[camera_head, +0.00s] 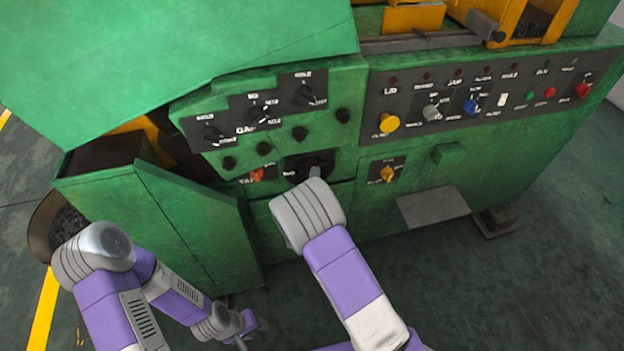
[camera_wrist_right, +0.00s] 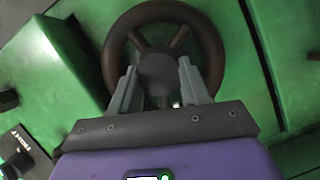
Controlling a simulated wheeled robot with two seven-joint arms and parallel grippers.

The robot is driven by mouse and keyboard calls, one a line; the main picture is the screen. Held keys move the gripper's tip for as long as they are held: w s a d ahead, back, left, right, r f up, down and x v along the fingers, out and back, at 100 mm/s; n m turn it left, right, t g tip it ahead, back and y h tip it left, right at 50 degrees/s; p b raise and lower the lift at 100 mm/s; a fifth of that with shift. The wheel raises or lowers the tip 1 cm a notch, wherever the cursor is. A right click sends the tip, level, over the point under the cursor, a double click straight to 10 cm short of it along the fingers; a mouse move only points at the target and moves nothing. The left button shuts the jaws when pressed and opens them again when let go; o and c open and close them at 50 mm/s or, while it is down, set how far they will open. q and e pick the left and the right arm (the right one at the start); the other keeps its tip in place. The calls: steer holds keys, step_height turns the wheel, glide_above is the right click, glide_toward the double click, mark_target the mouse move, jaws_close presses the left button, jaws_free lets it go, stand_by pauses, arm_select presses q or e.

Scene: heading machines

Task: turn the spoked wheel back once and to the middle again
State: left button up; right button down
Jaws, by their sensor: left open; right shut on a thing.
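The spoked wheel (camera_wrist_right: 208,40) is dark brown, with a round hub and spokes, and fills the upper middle of the right wrist view. In the head view only a dark part of it (camera_head: 308,162) shows on the front of the green machine, mostly hidden by my right wrist. My right gripper (camera_wrist_right: 157,74) is shut on the wheel, its two grey fingers on either side of the hub area. The exact contact is hard to see. My left gripper (camera_head: 246,330) is open and low at the bottom of the head view, away from the wheel.
Control panels with knobs (camera_head: 388,123) and switches surround the wheel on the machine's face. A green open door (camera_head: 215,225) juts out between my arms. A grey plate (camera_head: 432,207) sticks out low on the right. Bare floor (camera_head: 540,250) lies at right.

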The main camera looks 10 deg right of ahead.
steer(key=n, duration=0.1)
steer(key=n+t, duration=0.1)
steer(key=n, duration=0.1)
steer(key=shift+a+f+h+b, duration=0.1)
steer(key=shift+f+h+b, duration=0.1)
steer(key=shift+h+b, duration=0.15)
steer(key=shift+n+t+h+b, duration=0.25)
steer(key=shift+n+t+b, duration=0.25)
steer(key=shift+n, duration=0.9)
steer(key=c, duration=0.5)
jaws_free()
steer(key=shift+c, duration=0.2)
steer(key=p+v, duration=0.1)
steer(key=v, duration=0.6)
steer(key=shift+s, duration=0.25)
